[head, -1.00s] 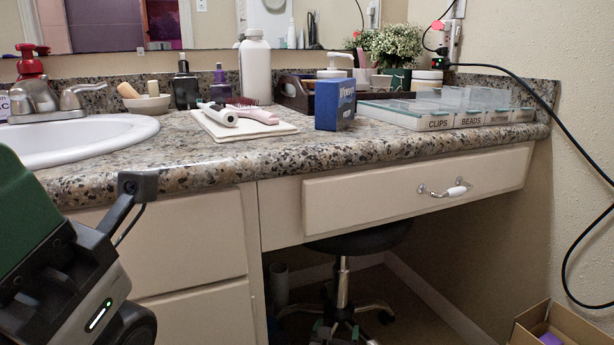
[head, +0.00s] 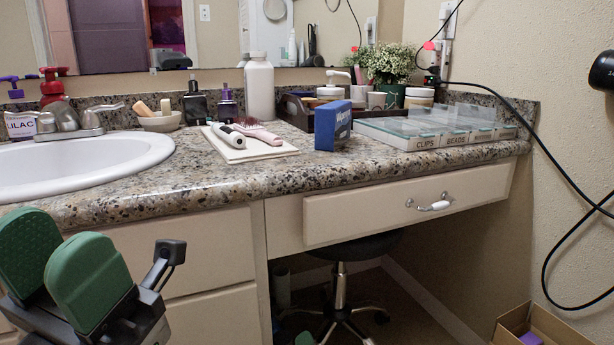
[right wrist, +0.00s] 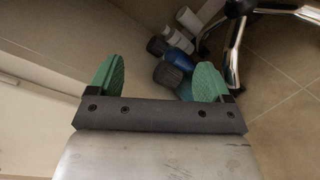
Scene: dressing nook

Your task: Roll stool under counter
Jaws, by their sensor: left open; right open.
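The stool (head: 358,246) stands in the knee space under the counter (head: 250,182), below the drawer. Its round dark seat is partly hidden by the drawer front, and its chrome base is cut off by the lower edge. In the right wrist view, chrome legs of the stool (right wrist: 236,45) show at the upper right. My left gripper (head: 58,258) is open and empty in front of the cabinet at lower left, away from the stool. My right gripper (right wrist: 160,78) is open and empty, low near the floor, with the stool legs beyond its right finger.
Several bottles (right wrist: 172,72) lie or stand on the floor beyond my right gripper, beside the stool legs. The drawer (head: 400,208) above the stool looks shut. A cardboard box (head: 548,325) stands at lower right. A black cable (head: 560,160) hangs along the right wall.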

